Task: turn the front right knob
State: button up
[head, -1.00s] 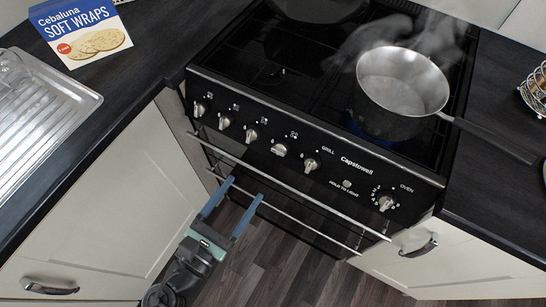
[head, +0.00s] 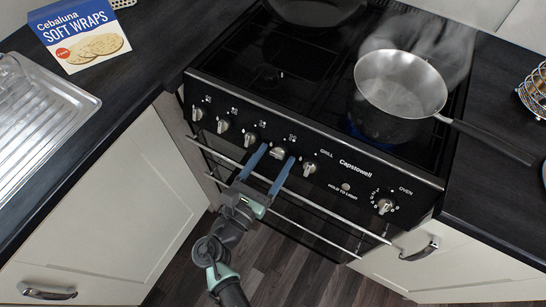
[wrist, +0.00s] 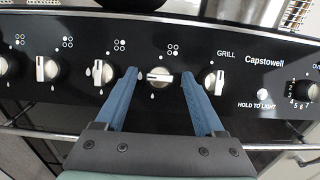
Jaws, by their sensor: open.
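The black cooker's front panel (head: 340,180) carries a row of silver knobs. The fourth knob from the left (wrist: 159,77), just left of the GRILL knob (wrist: 214,82), sits between my fingertips in the wrist view. Its handle lies sideways, while its neighbours' handles are about upright. A burner symbol (wrist: 173,50) is above it, too small to read surely. My gripper (head: 277,153) is open, its blue fingers on either side of this knob with gaps visible. Whether the tips touch the panel I cannot tell.
A steaming pan (head: 400,85) stands on the right of the hob, its handle reaching right. Two rails (head: 225,153) cross below the knobs. The oven knob (head: 384,206) is further right. A wraps box (head: 80,40) stands on the left counter.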

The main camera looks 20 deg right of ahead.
jog(key=shift+d, duration=0.1)
grip_shut()
dwell(0.3)
jog(key=shift+w+m, duration=0.1)
jog(key=shift+m, duration=0.3)
jog(key=m+g+h+b, duration=0.1)
jog(key=m+g+b, duration=0.1)
jog(key=m, duration=0.2)
jog(key=shift+w+m, duration=0.1)
jog(key=shift+m, duration=0.2)
jog(key=m+g, duration=0.1)
jog(key=m, duration=0.1)
jog(key=m+g+b, duration=0.1)
jog(key=m+g, duration=0.1)
jog(key=m, duration=0.1)
jog(key=shift+w+m, duration=0.1)
jog(key=shift+m, duration=0.2)
jog(key=m+g, duration=0.1)
jog(key=m, duration=0.1)
jog(key=m+g, duration=0.1)
jog(key=m, duration=0.2)
jog(key=shift+r, duration=0.2)
jog(key=shift+m+g+y+p, duration=0.15)
jog(key=shift+m+g+y, duration=0.25)
jog(key=shift+m, duration=0.7)
jog(key=shift+m+g+y+p, duration=0.15)
jog(key=shift+m+g+y, duration=0.2)
jog(key=shift+m, duration=0.75)
